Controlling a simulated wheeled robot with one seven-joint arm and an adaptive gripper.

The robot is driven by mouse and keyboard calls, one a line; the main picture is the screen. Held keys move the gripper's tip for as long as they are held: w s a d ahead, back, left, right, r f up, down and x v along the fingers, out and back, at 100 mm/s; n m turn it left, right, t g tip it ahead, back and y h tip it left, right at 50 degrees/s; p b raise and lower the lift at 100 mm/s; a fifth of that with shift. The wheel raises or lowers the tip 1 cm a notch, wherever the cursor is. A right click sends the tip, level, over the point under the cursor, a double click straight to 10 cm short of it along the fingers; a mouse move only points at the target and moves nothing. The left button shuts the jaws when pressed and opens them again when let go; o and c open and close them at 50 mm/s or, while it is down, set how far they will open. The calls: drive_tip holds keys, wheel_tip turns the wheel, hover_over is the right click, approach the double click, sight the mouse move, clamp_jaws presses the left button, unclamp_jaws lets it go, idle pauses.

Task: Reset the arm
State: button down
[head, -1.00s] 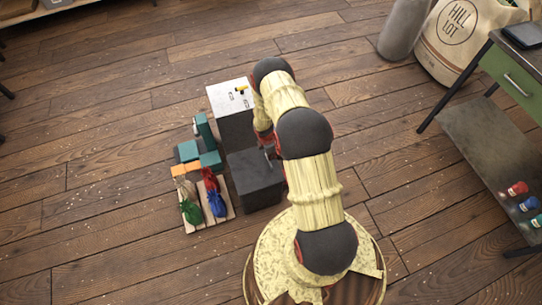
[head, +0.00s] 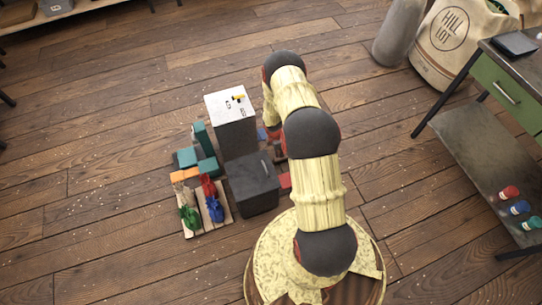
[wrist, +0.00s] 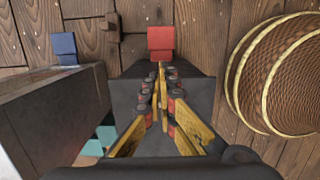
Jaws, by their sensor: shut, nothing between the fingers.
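My gripper (wrist: 160,70) is in the wrist view, its two yellow-and-dark fingers closed together at the tips with nothing between them. It hangs over a dark grey box (wrist: 130,93). In the head view my arm hides the gripper. There the dark box (head: 252,185) stands on the floor left of my arm, and a taller box with a white top (head: 226,103) stands behind it.
A red block (wrist: 160,38) and a blue block (wrist: 64,44) lie near the boxes. A green-drawer table (head: 506,82) and sack (head: 450,45) are at right.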

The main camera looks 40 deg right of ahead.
drive_tip(key=shift+s+d+r, duration=0.2)
drive_tip(key=shift+d+r, duration=0.05)
drive_tip(key=shift+d, duration=0.25)
drive_tip(key=shift+s+d+r, duration=0.15)
drive_tip(key=shift+d+r, duration=0.05)
drive_tip(key=shift+d, duration=0.3)
